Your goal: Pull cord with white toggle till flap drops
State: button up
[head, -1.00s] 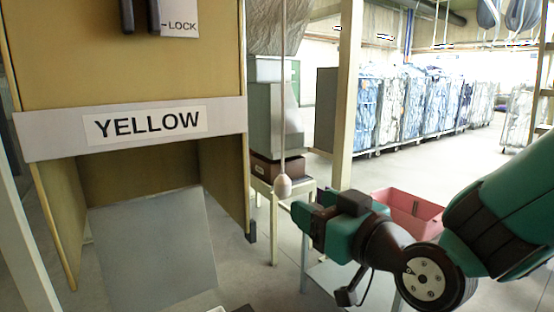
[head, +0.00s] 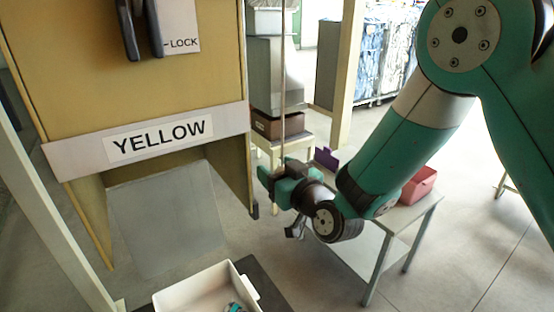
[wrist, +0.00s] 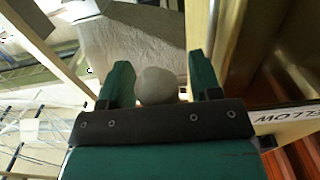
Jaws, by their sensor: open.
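The cord (head: 282,90) hangs down to the right of the tan cabinet and ends behind my gripper (head: 264,178) in the head view. The white toggle is hidden there. In the wrist view the rounded white toggle (wrist: 156,87) shows between the two green fingers of my gripper (wrist: 160,72), which stand apart on either side of it. Contact with either finger is not clear. A grey slanted panel (head: 167,222) shows below the YELLOW label (head: 160,140); I cannot tell whether it is the flap.
A white tray (head: 252,279) stands low in front of the cabinet (head: 75,100). A table (head: 402,220) with a pink-red bin (head: 420,184) is behind my arm. A brown box (head: 277,125) sits on a stand beyond the cord. Open floor lies at the right.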

grip_shut()
notch_tip(320, 180, down, 6)
jog(key=b, duration=0.7)
jog(key=shift+f, duration=0.2)
grip_release()
